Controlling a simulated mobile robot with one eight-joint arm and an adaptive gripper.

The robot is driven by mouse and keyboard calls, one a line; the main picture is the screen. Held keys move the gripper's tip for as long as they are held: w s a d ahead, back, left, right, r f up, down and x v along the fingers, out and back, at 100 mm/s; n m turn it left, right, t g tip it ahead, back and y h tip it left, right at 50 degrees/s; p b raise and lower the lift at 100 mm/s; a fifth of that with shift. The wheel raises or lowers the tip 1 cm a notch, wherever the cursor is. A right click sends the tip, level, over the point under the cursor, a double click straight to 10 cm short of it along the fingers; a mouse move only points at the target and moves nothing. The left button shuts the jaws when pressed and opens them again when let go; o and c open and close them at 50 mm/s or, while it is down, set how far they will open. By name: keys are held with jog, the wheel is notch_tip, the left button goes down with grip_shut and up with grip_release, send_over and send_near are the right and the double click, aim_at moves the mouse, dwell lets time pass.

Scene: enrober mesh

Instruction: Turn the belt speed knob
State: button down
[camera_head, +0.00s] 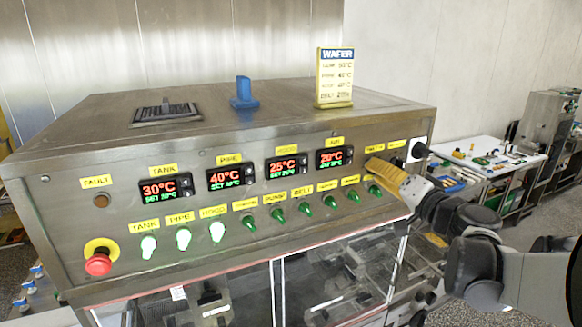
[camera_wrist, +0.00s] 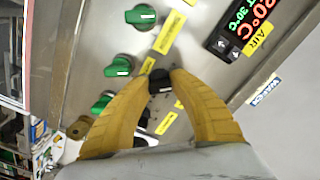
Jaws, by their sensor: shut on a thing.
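My gripper (camera_head: 373,166) is at the right end of the steel control panel in the head view, its yellow fingers against the panel face. In the wrist view my gripper (camera_wrist: 161,78) has its two fingertips closed on a small black knob (camera_wrist: 160,85), one finger on each side. Yellow labels are beside this knob, but their words are too small to read, so I cannot confirm that it is the belt speed knob. My fingers hide the knob in the head view.
A row of green switches (camera_head: 304,205) runs just below and left of my gripper. A temperature display (camera_head: 334,158) is to its left. A red emergency button (camera_head: 98,264) is at the far left. A black plug (camera_head: 419,150) sticks out to the right.

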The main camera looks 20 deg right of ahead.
jog(key=c, duration=1.1)
grip_release()
jog(key=shift+c, duration=0.2)
jog(key=shift+s, duration=0.1)
jog(key=s, duration=1.2)
jog(key=shift+w+d, duration=0.1)
